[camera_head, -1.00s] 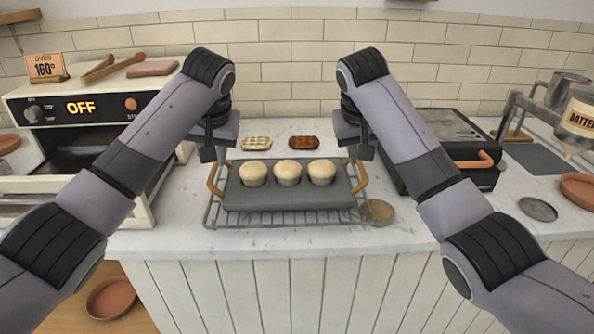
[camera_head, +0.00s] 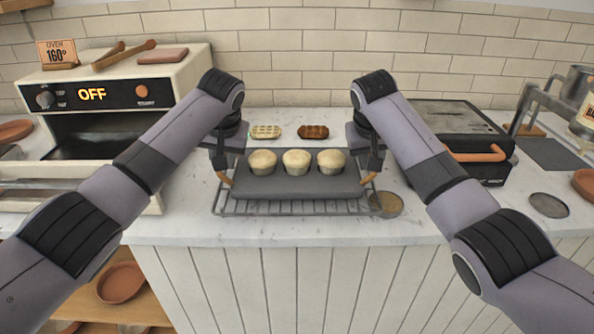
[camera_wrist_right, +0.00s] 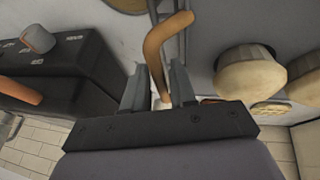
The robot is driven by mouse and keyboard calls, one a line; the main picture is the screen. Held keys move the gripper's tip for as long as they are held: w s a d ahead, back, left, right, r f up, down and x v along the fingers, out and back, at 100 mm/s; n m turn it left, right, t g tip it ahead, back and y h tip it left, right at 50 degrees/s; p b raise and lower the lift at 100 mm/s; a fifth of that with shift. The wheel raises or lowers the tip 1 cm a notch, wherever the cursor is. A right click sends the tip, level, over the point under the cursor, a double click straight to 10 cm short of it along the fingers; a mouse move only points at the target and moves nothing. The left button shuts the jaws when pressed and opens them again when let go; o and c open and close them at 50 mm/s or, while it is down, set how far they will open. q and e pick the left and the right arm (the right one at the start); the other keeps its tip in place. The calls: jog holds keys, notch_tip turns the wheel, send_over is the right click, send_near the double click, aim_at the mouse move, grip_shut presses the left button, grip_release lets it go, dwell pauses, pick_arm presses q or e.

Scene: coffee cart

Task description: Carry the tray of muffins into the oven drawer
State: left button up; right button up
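The dark grey tray (camera_head: 290,188) holds three pale muffins (camera_head: 296,162) and rests on a wire rack (camera_head: 292,210) on the counter. My left gripper (camera_head: 221,168) is down at the tray's left orange handle (camera_head: 226,179); its finger gap is too small to judge. My right gripper (camera_head: 374,168) is at the right handle, which shows between its fingers in the right wrist view (camera_wrist_right: 160,55).
A black grill (camera_head: 455,135) with an orange handle stands right of my right arm. Two waffles (camera_head: 313,131) lie behind the tray. A round tan-filled dish (camera_head: 386,204) sits by the rack's right corner. The counter front (camera_head: 300,236) is bare.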

pick_arm(q)
jog(key=shift+w+a+f, duration=0.1)
jog(key=shift+w+f, duration=0.05)
jog(key=shift+f, duration=0.2)
pick_arm(e)
jog(key=shift+w+f, duration=0.15)
jog(key=shift+f, duration=0.15)
pick_arm(q)
jog(key=shift+c, duration=0.2)
pick_arm(e)
jog(key=shift+c, duration=0.2)
pick_arm(q)
grip_shut()
pick_arm(e)
grip_shut()
pick_arm(q)
jog(key=shift+r, duration=0.15)
pick_arm(e)
jog(key=shift+r, duration=0.15)
